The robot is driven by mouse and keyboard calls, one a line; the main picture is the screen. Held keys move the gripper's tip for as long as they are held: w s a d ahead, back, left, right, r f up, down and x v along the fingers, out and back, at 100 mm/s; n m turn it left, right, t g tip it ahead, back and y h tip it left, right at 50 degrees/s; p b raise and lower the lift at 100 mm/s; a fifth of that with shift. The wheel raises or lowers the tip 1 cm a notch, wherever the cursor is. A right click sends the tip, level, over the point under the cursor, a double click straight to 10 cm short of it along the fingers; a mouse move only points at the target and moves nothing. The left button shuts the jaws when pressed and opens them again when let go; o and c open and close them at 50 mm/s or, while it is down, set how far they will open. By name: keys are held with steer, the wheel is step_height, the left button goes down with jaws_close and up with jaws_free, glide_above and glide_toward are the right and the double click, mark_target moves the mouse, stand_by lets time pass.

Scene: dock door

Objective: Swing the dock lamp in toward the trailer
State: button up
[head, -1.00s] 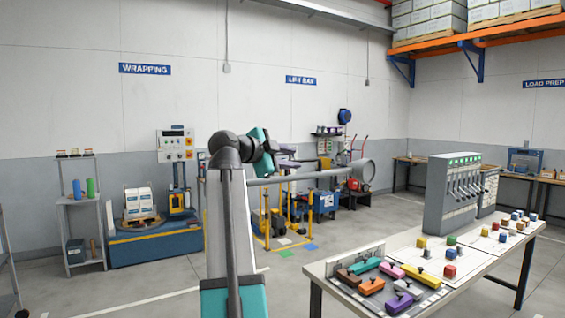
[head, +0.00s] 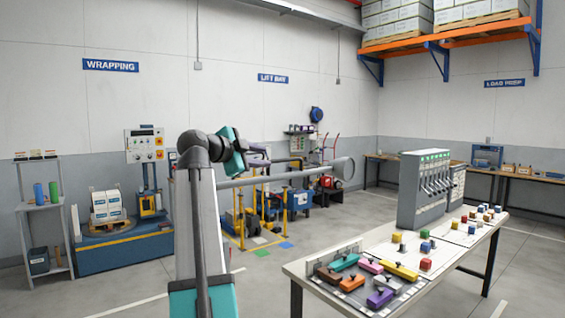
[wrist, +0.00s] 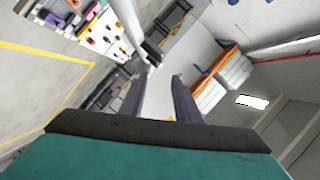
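The dock lamp shows in the head view as a long grey tube (head: 300,176) with a round lamp head (head: 343,169) at its right end. The tube runs roughly level across the room, and its left end is hidden behind my arm. My gripper (head: 264,156) is just above the tube, near its left part. In the wrist view the purple fingers (wrist: 158,80) stand apart with nothing between them. A pale tube (wrist: 127,25) with a dark end passes beyond the fingertips. I cannot tell if the gripper touches it.
A white table (head: 345,245) with coloured blocks and a grey lever cabinet (head: 424,190) stands at the right. A blue wrapping machine (head: 125,250) and a grey shelf (head: 45,207) stand at the left.

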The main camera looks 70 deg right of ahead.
mark_target(285, 160)
steer(key=p+x, duration=0.3)
steer(key=x, duration=0.8)
steer(key=shift+s+d+r, duration=0.1)
steer(key=shift+s+d, duration=0.1)
steer(key=shift+p+x, duration=0.3)
steer(key=shift+x, duration=0.6)
jaws_close()
